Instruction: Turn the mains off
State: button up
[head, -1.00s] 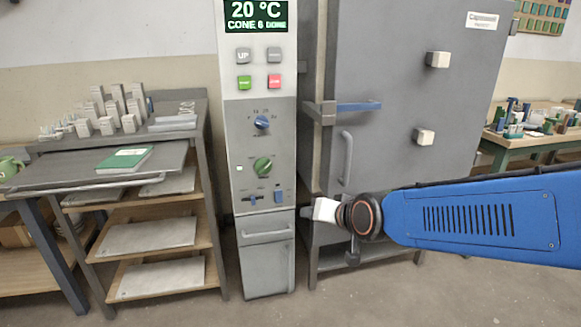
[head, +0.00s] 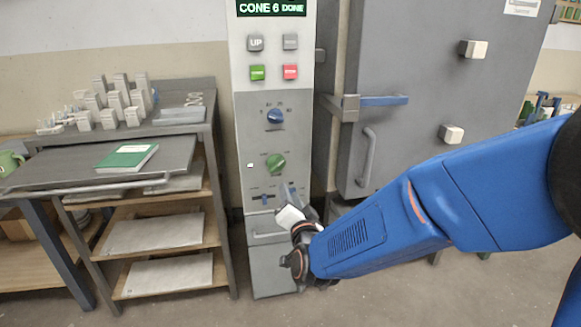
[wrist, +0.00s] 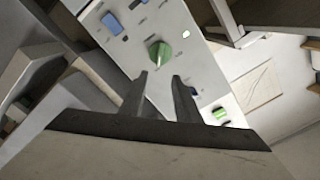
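The kiln's control panel (head: 242,135) stands upright in the middle of the head view. It bears a blue dial (head: 275,116), a green dial (head: 276,163) and a small blue slider (head: 264,198). A blue rocker (wrist: 112,24) shows in the wrist view; in the head view my gripper hides most of it. The green dial also shows in the wrist view (wrist: 158,52), just beyond my fingertips. I cannot read which control is the mains. My gripper (wrist: 160,76) is open and empty, in front of the lower panel; contact is not visible.
The grey kiln door (head: 415,90) with its handle (head: 368,157) stands right of the panel. Green and red buttons (head: 290,72) sit above the dials. A shelf cart (head: 215,150) with a green book (head: 127,157) stands to the left.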

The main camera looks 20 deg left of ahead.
aim_at(279, 165)
jog(key=x, duration=1.7)
jog(key=shift+w, duration=0.15)
grip_shut()
